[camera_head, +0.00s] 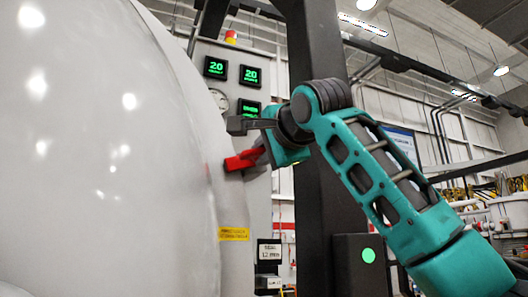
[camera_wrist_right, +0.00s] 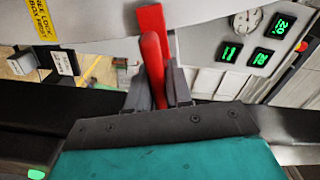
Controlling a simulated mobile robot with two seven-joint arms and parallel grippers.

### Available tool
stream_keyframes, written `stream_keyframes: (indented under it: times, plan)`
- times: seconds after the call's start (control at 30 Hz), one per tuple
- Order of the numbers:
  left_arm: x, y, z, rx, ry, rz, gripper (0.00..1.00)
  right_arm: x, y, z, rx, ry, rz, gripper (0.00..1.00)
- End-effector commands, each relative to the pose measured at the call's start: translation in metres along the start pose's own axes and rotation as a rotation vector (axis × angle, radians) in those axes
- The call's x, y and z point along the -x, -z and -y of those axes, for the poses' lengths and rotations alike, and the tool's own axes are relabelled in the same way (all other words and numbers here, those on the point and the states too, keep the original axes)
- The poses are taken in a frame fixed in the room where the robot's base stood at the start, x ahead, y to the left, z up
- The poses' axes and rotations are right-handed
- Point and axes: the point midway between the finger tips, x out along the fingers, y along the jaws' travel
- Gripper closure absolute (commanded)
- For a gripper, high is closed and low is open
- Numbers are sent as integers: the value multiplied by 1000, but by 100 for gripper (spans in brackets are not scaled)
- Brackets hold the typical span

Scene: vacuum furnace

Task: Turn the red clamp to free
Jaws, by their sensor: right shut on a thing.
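The red clamp (camera_head: 243,160) sits at the right rim of the large white furnace door (camera_head: 120,150) in the head view. My right gripper (camera_head: 262,152) reaches it from the right. In the right wrist view the red clamp (camera_wrist_right: 152,50) stands between the two dark fingers of my right gripper (camera_wrist_right: 158,88), which is shut on it. The fingers hide the clamp's lower part. My left gripper is in neither view.
A panel with green displays (camera_head: 215,67) and a round gauge (camera_head: 219,99) stands behind the clamp. A dark upright post (camera_head: 315,220) stands close behind my right arm. A yellow label (camera_head: 234,234) is below the clamp.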

Motion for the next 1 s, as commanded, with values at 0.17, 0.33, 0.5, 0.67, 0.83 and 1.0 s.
stream_keyframes:
  times: [0.17,0.33,0.5,0.67,0.83,1.0]
  plan:
    - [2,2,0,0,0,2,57,0,0,1,41,0,2,100]
    - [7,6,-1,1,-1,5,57,0,0,1,134,-1,1,100]
    - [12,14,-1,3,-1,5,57,0,1,2,275,0,2,100]
    - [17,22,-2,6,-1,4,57,0,1,2,426,-2,2,100]
    - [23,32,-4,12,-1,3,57,0,1,2,589,-1,1,100]
    - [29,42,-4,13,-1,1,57,0,1,2,750,-2,2,100]
